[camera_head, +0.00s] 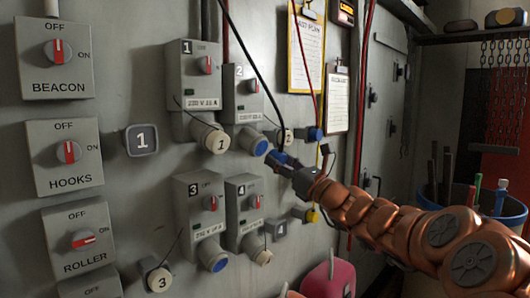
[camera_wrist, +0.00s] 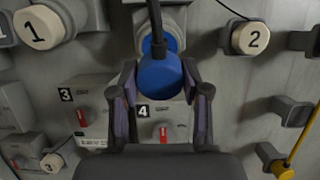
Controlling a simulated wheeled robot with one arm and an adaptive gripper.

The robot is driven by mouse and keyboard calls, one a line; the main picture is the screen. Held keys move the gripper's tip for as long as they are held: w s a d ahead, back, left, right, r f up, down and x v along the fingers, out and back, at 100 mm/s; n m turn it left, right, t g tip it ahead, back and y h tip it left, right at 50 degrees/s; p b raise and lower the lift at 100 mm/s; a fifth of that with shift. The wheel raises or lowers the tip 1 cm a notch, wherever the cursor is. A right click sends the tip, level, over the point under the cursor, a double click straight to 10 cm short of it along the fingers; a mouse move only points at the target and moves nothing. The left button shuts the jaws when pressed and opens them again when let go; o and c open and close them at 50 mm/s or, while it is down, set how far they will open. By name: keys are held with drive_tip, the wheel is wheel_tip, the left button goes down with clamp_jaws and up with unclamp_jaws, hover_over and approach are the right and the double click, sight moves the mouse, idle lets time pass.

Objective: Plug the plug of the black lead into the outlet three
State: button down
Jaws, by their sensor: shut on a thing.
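My gripper (camera_head: 287,166) is shut on the blue plug (camera_wrist: 160,78) of the black lead (camera_head: 252,68). In the wrist view the plug sits between both fingers, and the lead (camera_wrist: 155,22) rises from it. The plug is in front of the wall near the blue socket (camera_head: 259,148) below box 2 (camera_head: 241,92). A gap to that socket is hard to judge. Outlet three (camera_head: 206,205) is lower left of my gripper, with its blue round socket (camera_head: 217,262) uncovered below its box. Its numbered cap (camera_head: 158,279) is to the left. The wrist view shows box 3 (camera_wrist: 88,104), with its socket hidden.
A pale cap marked 1 (camera_head: 216,142) is below box 1 (camera_head: 190,75). Box 4 (camera_head: 243,203) stands right of outlet three. A blue connector (camera_head: 315,133) and a yellow one (camera_head: 312,215) are at the right. A pink thing (camera_head: 330,278) and a blue bin (camera_head: 510,225) are low right.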

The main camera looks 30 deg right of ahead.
drive_tip(key=shift+v, duration=1.05)
drive_tip(key=shift+f, duration=0.15)
